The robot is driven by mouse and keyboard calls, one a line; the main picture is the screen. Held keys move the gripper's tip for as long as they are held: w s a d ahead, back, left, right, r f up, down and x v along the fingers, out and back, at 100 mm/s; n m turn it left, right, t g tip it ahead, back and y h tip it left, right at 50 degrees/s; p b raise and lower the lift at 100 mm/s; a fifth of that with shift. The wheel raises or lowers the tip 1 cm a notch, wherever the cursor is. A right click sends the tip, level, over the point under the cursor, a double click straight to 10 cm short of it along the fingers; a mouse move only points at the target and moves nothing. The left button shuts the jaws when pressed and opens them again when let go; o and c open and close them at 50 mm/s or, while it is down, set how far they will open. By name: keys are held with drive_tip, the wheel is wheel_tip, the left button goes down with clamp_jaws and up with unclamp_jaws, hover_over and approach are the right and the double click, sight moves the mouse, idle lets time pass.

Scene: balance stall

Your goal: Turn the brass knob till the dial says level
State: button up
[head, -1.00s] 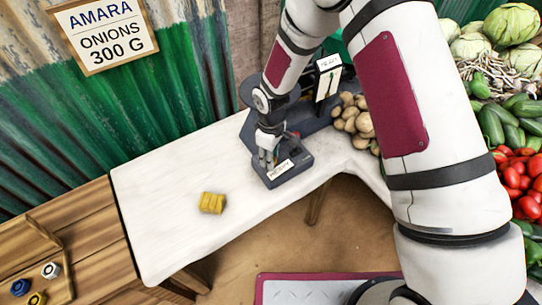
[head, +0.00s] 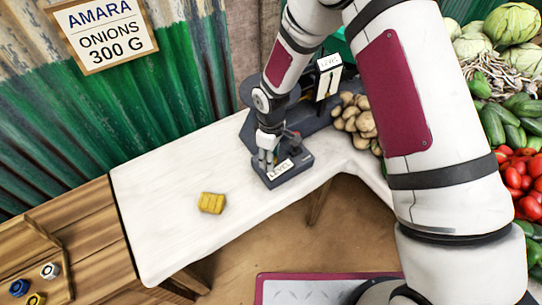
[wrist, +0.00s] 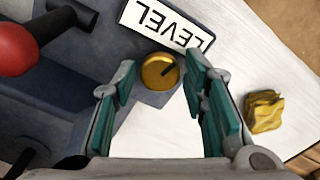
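The brass knob (wrist: 160,72) is round, with a dark line pointing to the upper right in the wrist view. It sits on the dark base of the balance beside a white LEVEL label (wrist: 166,24), which appears upside down there. My gripper (wrist: 159,62) is open, with its teal-padded fingers on either side of the knob and visible gaps. In the head view my gripper (head: 266,163) is low over the base's front end, and the knob cannot be made out. The white dial card (head: 328,82) stands behind; its dark marks are too small to read.
A red ball-shaped handle (wrist: 14,48) is at the wrist view's left. Potatoes (head: 357,118) lie right of the balance.

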wheel_tip(320, 180, up, 12)
idle(0.5)
idle(0.4)
drive_tip(key=s+d+r+m+t, duration=0.1)
drive_tip(key=s+d+r+m, duration=0.25)
drive_tip(key=d+r, duration=0.45)
drive_tip(key=s+d+r+m+t, duration=0.25)
drive_tip(key=s+d+r, duration=0.2)
drive_tip(key=r, duration=0.75)
drive_tip(key=s+d+r+m, duration=0.3)
drive_tip(key=s, duration=0.5)
drive_tip(key=s+d+r+m+t, duration=0.1)
drive_tip(key=s+d+r+m, duration=0.2)
drive_tip(key=s, duration=0.5)
drive_tip(key=shift+s+d+r+m, duration=0.2)
drive_tip(key=shift+d+r+m, duration=0.2)
drive_tip(key=shift+d+r, duration=0.25)
drive_tip(key=shift+d+t, duration=0.1)
drive_tip(key=shift+t, duration=0.15)
